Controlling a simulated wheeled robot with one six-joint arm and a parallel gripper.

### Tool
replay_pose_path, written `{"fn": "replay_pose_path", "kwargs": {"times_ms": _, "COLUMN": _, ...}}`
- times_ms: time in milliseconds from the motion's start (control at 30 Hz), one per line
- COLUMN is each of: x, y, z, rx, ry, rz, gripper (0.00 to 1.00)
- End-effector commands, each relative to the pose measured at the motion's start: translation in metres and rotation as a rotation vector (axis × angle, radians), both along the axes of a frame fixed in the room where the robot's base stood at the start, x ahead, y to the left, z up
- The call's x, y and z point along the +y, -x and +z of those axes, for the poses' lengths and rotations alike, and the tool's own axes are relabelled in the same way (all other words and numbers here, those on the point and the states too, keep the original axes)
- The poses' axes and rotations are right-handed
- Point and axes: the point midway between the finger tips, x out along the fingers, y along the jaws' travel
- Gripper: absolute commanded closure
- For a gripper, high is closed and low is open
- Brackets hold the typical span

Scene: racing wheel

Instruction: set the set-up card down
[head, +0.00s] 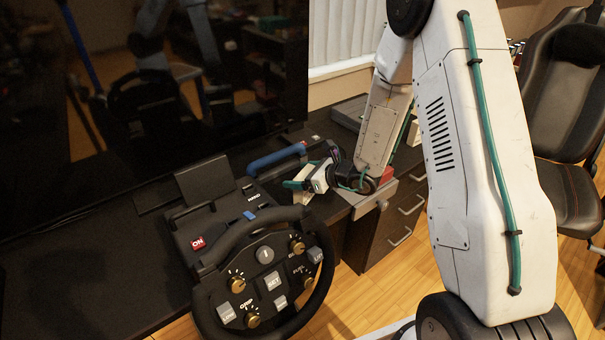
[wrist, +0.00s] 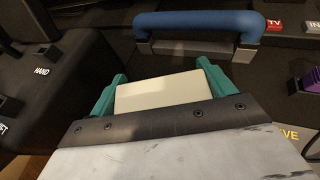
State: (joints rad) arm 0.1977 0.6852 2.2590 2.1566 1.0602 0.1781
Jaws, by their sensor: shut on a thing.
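The set-up card (wrist: 162,92) is a plain cream rectangle. In the wrist view it sits between the two teal fingers of my gripper (wrist: 163,88), which is shut on it. In the head view my gripper (head: 297,184) is at the desk, just right of the wheel unit, and the pale card (head: 301,176) shows only in part behind the fingers. I cannot tell whether the card touches the desk top.
A blue bar handle (wrist: 198,22) stands just beyond the card; it also shows in the head view (head: 275,158). The racing wheel (head: 262,285) and its black base with a red ON button (head: 197,243) are to the left. A drawer cabinet (head: 400,215) is at the right.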

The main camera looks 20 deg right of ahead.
Motion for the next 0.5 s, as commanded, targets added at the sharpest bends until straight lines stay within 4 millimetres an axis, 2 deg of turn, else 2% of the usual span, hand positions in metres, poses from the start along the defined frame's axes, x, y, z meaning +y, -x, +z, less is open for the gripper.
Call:
{"fn": "replay_pose_path", "kwargs": {"times_ms": 300, "x": -0.0017, "y": -0.0001, "z": -0.0025, "rx": -0.001, "ry": -0.001, "rz": -0.002, "gripper": 0.43}}
{"fn": "replay_pose_path", "kwargs": {"times_ms": 333, "x": -0.0018, "y": -0.0002, "z": -0.0020, "rx": -0.001, "ry": 0.000, "rz": -0.002, "gripper": 0.10}}
{"fn": "replay_pose_path", "kwargs": {"times_ms": 367, "x": -0.0020, "y": -0.0001, "z": -0.0019, "rx": -0.001, "ry": 0.000, "rz": -0.002, "gripper": 0.02}}
{"fn": "replay_pose_path", "kwargs": {"times_ms": 500, "x": -0.0030, "y": -0.0002, "z": -0.0017, "rx": -0.001, "ry": 0.000, "rz": -0.004, "gripper": 0.00}}
